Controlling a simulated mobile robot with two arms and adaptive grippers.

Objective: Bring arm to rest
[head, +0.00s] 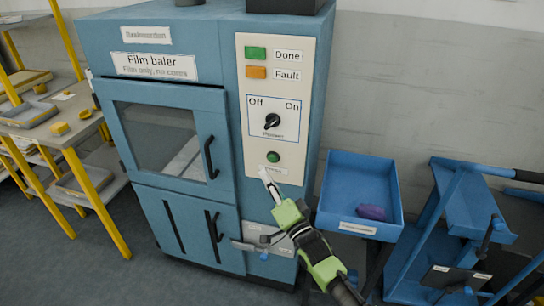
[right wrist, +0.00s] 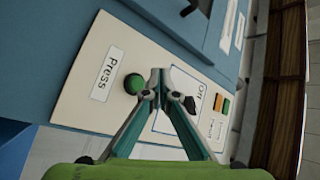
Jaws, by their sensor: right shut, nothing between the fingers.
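My right gripper (head: 266,176) is shut and empty. Its fingertips are just below the green push button (head: 273,157) on the cream control panel (head: 312,60) of the blue film baler (head: 225,115). In the right wrist view the closed fingertips (right wrist: 161,74) are close to the green button (right wrist: 134,83) and its "Press" label (right wrist: 107,74); whether they touch the panel is unclear. My right arm (head: 325,268) comes up from the bottom of the head view. My left gripper is not in view.
The baler's windowed door (head: 165,92) is shut. A black power knob (head: 272,120) sits above the button. Right of the baler, a blue bin (head: 345,175) holds a purple item (head: 371,212). A blue cart (head: 465,205) stands farther right. A yellow-legged table (head: 65,135) is at left.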

